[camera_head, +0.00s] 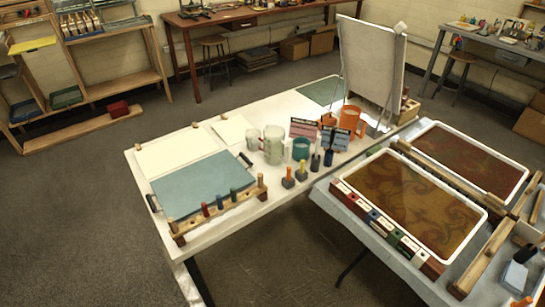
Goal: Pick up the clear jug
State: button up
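A clear jug (273,147) stands upright on the white table, right of the blue sheet. A second clear vessel (252,140) with a handle on its left side stands just left of it, so close that I cannot tell whether they touch. I cannot tell which is meant by the clear jug. My gripper is not in view.
A teal pot (301,145), orange jugs (350,119) and several upright tools stand right of the jug. A blue board (195,184) and wooden rack (220,214) lie left and front. Marbling trays (400,204) fill the right table. Open floor (75,215) lies at left.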

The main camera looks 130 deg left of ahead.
aim_at(277, 151)
jog(key=u, duration=0.65)
jog(key=i, duration=0.25)
jog(key=z, duration=0.3)
jog(key=k, duration=0.15)
jog(key=u, duration=2.35)
jog(key=k, duration=0.15)
jog(key=u, duration=1.7)
